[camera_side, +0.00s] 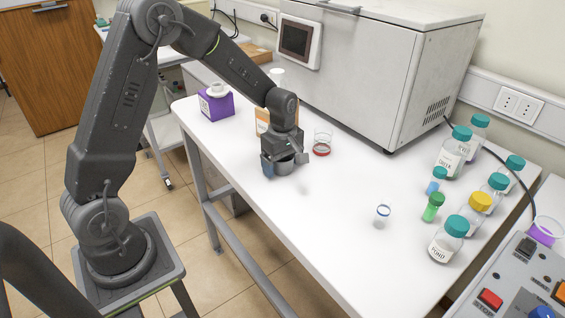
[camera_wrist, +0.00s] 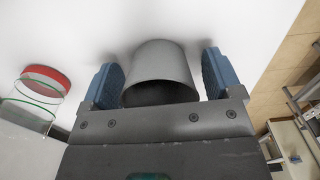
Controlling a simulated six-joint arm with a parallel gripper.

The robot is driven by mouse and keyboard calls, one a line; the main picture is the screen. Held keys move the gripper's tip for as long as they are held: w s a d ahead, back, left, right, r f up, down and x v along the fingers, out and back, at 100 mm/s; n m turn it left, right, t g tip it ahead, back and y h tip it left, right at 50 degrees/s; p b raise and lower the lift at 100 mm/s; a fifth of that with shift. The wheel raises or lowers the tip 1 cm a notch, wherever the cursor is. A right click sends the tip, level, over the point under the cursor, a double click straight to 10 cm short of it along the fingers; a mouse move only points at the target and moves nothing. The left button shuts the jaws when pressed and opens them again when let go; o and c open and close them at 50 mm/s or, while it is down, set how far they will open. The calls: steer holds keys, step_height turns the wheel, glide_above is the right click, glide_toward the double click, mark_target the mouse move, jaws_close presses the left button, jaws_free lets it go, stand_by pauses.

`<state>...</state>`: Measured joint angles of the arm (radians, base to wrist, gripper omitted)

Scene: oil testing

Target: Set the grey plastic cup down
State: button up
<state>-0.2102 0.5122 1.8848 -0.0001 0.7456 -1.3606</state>
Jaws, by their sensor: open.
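The grey plastic cup (camera_wrist: 162,66) is between the two blue finger pads of my gripper (camera_wrist: 160,82) in the wrist view. A narrow gap shows on each side of it, so the pads are apart from its wall. In the side view the cup (camera_side: 284,166) is at the white table top (camera_side: 335,215), low under my gripper (camera_side: 285,163), partly hidden by the fingers. It looks upright on the table. My gripper is open around it.
A purple box (camera_side: 216,104) is to the left, and an orange-labelled container (camera_side: 263,122) is behind my wrist. Several capped bottles (camera_side: 455,150) stand at the right. The front middle table is mostly clear.

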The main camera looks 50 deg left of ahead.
step_height(320, 180, up, 12)
steer(key=s+d+r+m+t, duration=0.2)
steer(key=s+d+m, duration=0.1)
steer(key=s+m, duration=0.3)
steer(key=s+d+r+m+t, duration=0.1)
steer(key=s+d+r+m, duration=0.2)
steer(key=s+m, duration=0.3)
steer(key=s+d+r+m+t, duration=0.2)
steer(key=s+m, duration=0.4)
steer(key=s, duration=0.3)
steer(key=shift+s+d+r+t, duration=0.25)
steer(key=shift+s+d+t, duration=0.1)
steer(key=shift+d, duration=0.1)
